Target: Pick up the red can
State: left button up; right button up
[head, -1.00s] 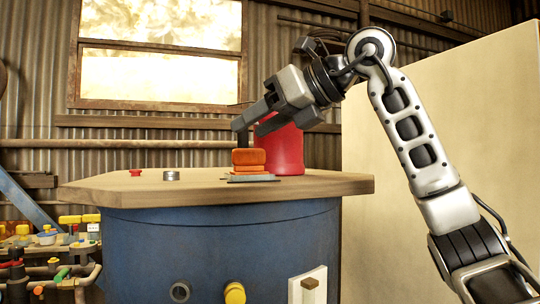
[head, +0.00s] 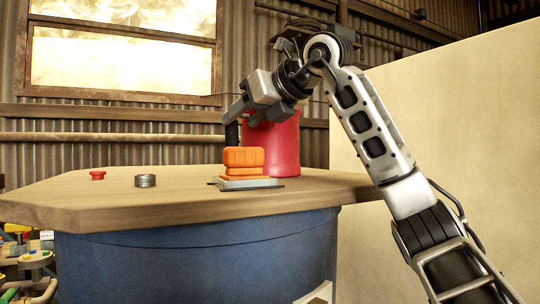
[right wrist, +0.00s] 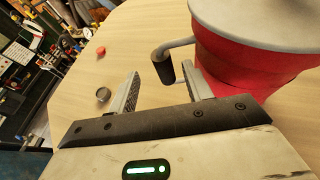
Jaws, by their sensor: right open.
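The red can (head: 283,145) stands upright on the wooden top, behind an orange stack. My right gripper (head: 244,112) is at the upper left of the can, in front of its top part, and hides some of it. In the right wrist view the can (right wrist: 245,65) is at the upper right, with a grey lid and a bent arm ending in a dark grip (right wrist: 163,68). The open right gripper (right wrist: 163,82) has its two fingers on either side of this grip in the picture; I cannot tell whether they touch it. My left gripper is not in view.
The wooden top (head: 120,205) sits on a blue drum (head: 190,255). The orange stack (head: 243,158) rests on a small pale plate in front of the can. A red button (head: 97,175) and a metal ring (head: 145,180) are at the left. A pale panel (head: 460,150) stands at the right.

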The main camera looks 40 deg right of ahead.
aim_at(236, 124)
jog(key=shift+p+x, duration=0.65)
jog(key=shift+x, duration=2.05)
jog(key=shift+s+d+f, duration=0.1)
jog(key=shift+d+f, duration=0.05)
grip_shut()
jog(key=shift+r, duration=0.25)
